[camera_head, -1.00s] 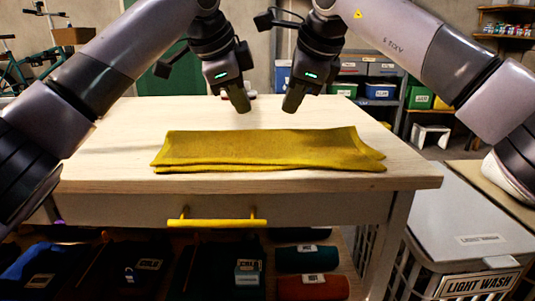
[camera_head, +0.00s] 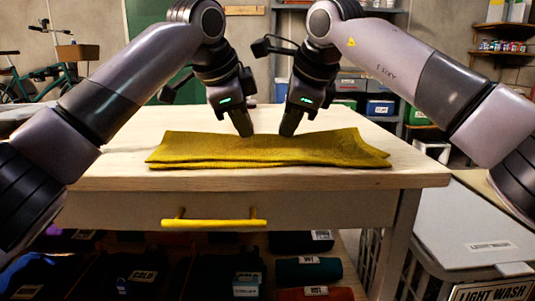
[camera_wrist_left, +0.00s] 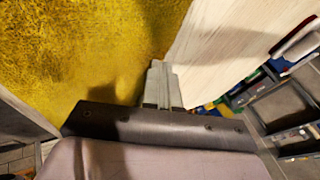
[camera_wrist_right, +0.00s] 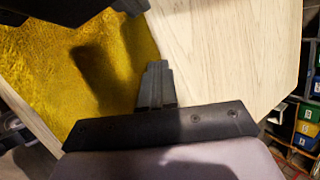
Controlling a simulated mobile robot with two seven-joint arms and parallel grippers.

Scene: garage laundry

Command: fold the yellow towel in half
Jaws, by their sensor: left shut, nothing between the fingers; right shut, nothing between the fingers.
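The yellow towel (camera_head: 260,151) lies on the wooden table as a wide flat strip, with layered edges along its front and right side. Both wrist views show its surface, on the left (camera_wrist_left: 70,50) and on the right (camera_wrist_right: 110,65). My left gripper (camera_head: 246,132) is shut and empty, with its tip at the towel's back edge. My right gripper (camera_head: 287,132) is shut and empty, also at the back edge, a short way to the right. I cannot tell whether either tip touches the cloth. Shadows fall on the towel near the tips.
The wooden table (camera_head: 110,178) has bare room around the towel. A yellow drawer handle (camera_head: 214,223) is on its front. A light wash hamper (camera_head: 470,235) stands at the right. Shelves with bins (camera_head: 380,107) are behind, and a bicycle (camera_head: 40,75) is at the back left.

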